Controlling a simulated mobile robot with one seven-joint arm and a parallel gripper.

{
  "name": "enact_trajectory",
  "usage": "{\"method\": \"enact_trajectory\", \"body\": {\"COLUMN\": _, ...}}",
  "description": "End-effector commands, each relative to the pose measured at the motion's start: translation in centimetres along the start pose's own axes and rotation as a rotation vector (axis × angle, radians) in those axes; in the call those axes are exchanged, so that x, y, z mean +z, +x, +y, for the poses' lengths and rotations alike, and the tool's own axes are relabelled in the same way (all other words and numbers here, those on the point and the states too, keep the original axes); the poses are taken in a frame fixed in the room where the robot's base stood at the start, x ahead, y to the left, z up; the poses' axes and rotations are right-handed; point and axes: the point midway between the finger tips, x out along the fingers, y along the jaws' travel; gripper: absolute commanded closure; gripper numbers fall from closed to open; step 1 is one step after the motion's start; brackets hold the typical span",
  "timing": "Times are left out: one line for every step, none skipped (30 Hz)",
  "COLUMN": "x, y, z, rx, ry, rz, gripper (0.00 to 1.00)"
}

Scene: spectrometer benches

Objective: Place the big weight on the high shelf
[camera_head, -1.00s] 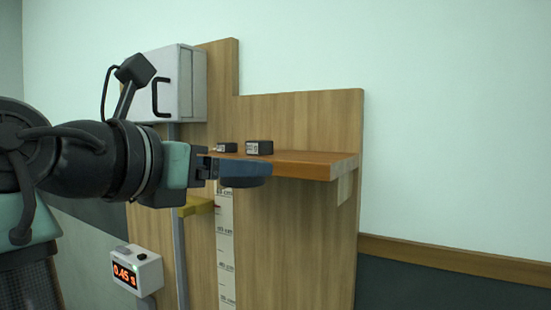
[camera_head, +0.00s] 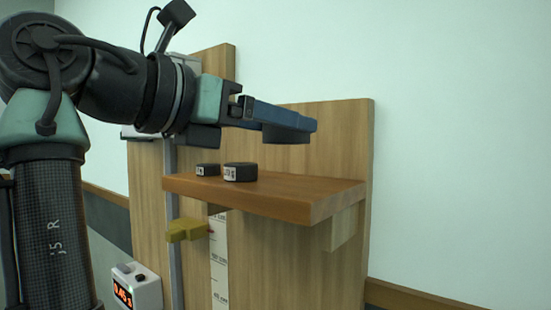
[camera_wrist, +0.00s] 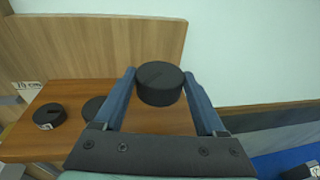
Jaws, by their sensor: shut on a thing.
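My gripper (camera_head: 298,127) is shut on a dark round weight, the big weight (camera_head: 287,137), which also shows between the blue fingers in the wrist view (camera_wrist: 160,86). The fingers partly cover it in the head view. It is held in the air above the wooden high shelf (camera_head: 285,196), with a visible gap below it. The shelf also shows in the wrist view (camera_wrist: 62,92). Two other dark weights stand on the shelf's left part: a smaller one (camera_head: 207,170) and a mid-sized one (camera_head: 240,172). Both have pale labels.
The shelf's right part is bare. A tall wooden backboard (camera_head: 345,140) rises behind it. Below are a yellow pointer (camera_head: 186,230), a paper scale (camera_head: 219,262) and a white box with a red digital display (camera_head: 140,287). A grey cabinet stands behind my arm.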

Motion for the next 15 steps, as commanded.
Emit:
{"method": "enact_trajectory", "body": {"x": -0.4, "y": 0.1, "z": 0.0, "rx": 0.000, "ry": 0.000, "rz": -0.001, "gripper": 0.95}}
{"method": "enact_trajectory", "body": {"x": -0.7, "y": 0.1, "z": 0.0, "rx": -0.001, "ry": -0.001, "rz": -0.001, "gripper": 0.95}}
{"method": "enact_trajectory", "body": {"x": -0.9, "y": 0.2, "z": 0.0, "rx": -0.001, "ry": 0.000, "rz": -0.001, "gripper": 0.95}}
{"method": "enact_trajectory", "body": {"x": -1.1, "y": 0.2, "z": 0.0, "rx": -0.001, "ry": 0.000, "rz": -0.002, "gripper": 0.95}}
{"method": "enact_trajectory", "body": {"x": -1.2, "y": 0.2, "z": 0.0, "rx": -0.001, "ry": 0.001, "rz": -0.002, "gripper": 0.95}}
{"method": "enact_trajectory", "body": {"x": -1.4, "y": 0.2, "z": 0.0, "rx": -0.001, "ry": 0.000, "rz": -0.002, "gripper": 0.95}}
{"method": "enact_trajectory", "body": {"x": -1.6, "y": 0.2, "z": 0.0, "rx": -0.001, "ry": 0.000, "rz": -0.001, "gripper": 0.95}}
{"method": "enact_trajectory", "body": {"x": -1.9, "y": 0.3, "z": 0.0, "rx": 0.000, "ry": 0.000, "rz": -0.001, "gripper": 0.95}}
{"method": "enact_trajectory", "body": {"x": -2.3, "y": 0.3, "z": 0.0, "rx": 0.000, "ry": -0.001, "rz": -0.001, "gripper": 0.95}}
{"method": "enact_trajectory", "body": {"x": -2.6, "y": 0.4, "z": 0.0, "rx": 0.000, "ry": -0.001, "rz": 0.000, "gripper": 0.95}}
{"method": "enact_trajectory", "body": {"x": -3.0, "y": 0.5, "z": 0.0, "rx": 0.000, "ry": -0.002, "rz": 0.000, "gripper": 0.95}}
{"method": "enact_trajectory", "body": {"x": -3.5, "y": 0.5, "z": 0.1, "rx": 0.000, "ry": -0.001, "rz": 0.000, "gripper": 0.95}}
{"method": "enact_trajectory", "body": {"x": -3.8, "y": 0.6, "z": 0.1, "rx": 0.001, "ry": -0.001, "rz": -0.001, "gripper": 0.95}}
{"method": "enact_trajectory", "body": {"x": -4.1, "y": 0.6, "z": 0.0, "rx": 0.001, "ry": 0.000, "rz": -0.001, "gripper": 0.95}}
{"method": "enact_trajectory", "body": {"x": -4.4, "y": 0.7, "z": 0.0, "rx": 0.000, "ry": 0.000, "rz": -0.001, "gripper": 0.95}}
